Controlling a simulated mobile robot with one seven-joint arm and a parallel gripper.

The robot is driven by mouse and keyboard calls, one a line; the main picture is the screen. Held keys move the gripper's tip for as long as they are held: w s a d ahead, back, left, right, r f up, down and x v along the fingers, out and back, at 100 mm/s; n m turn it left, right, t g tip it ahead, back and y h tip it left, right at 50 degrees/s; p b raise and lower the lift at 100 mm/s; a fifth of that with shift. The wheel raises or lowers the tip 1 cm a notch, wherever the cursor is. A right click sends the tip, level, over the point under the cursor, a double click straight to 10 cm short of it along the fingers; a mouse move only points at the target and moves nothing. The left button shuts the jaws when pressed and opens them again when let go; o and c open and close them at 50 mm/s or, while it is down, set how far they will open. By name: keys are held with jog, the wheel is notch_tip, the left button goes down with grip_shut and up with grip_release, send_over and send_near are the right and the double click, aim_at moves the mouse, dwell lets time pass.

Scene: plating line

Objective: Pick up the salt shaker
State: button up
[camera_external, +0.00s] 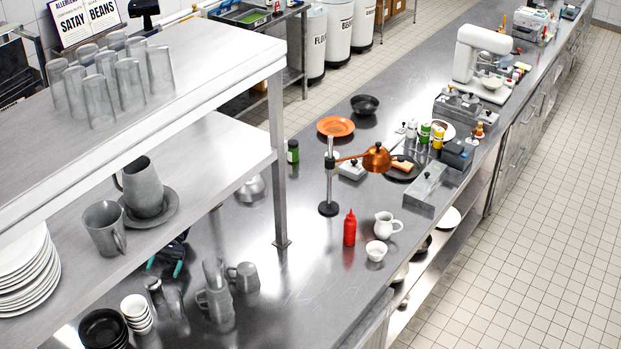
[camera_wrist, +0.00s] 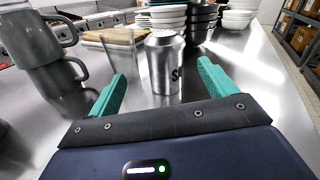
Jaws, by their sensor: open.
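The salt shaker (camera_wrist: 165,64) is a silver metal cylinder with a domed top and a dark "S" on its side. It stands upright on the steel counter, ahead of my gripper (camera_wrist: 162,72) and roughly centred between its fingertips in the wrist view. My gripper is open, with green fingers apart and nothing clearly held. In the external view, the green fingers of my gripper (camera_external: 166,262) show under the shelf, and the small grey top of the salt shaker (camera_external: 152,284) appears just nearer the camera. My arm is mostly hidden by the shelf there.
Stacked grey mugs (camera_wrist: 52,65) stand at the left. A clear glass (camera_wrist: 118,52) stands close to the shaker's left. White bowls (camera_wrist: 163,16) and black bowls (camera_wrist: 201,20) are stacked behind. The shelf (camera_external: 190,165) overhangs this area. Counter at right is clear.

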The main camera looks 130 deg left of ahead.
aim_at(150, 293)
jog(key=shift+s+d+m+g, duration=0.2)
jog(key=shift+m+g, duration=0.05)
jog(key=shift+m, duration=0.3)
jog(key=shift+s+d+m+g, duration=0.15)
jog(key=shift+s+m+g, duration=0.1)
jog(key=shift+m, duration=0.3)
jog(key=shift+w+d+h, duration=0.1)
jog(key=shift+d+h, duration=0.15)
jog(key=shift+h, duration=0.05)
jog(key=x, duration=0.4)
jog(key=shift+w+d, duration=0.25)
jog(key=shift+d, duration=0.1)
jog(key=shift+w+x, duration=0.15)
jog(key=shift+x, duration=1.2)
jog(key=shift+w+x, duration=0.2)
jog(key=shift+x, duration=1.15)
jog(key=shift+a, duration=0.15)
jog(key=shift+c, duration=0.4)
jog(key=c, duration=1.1)
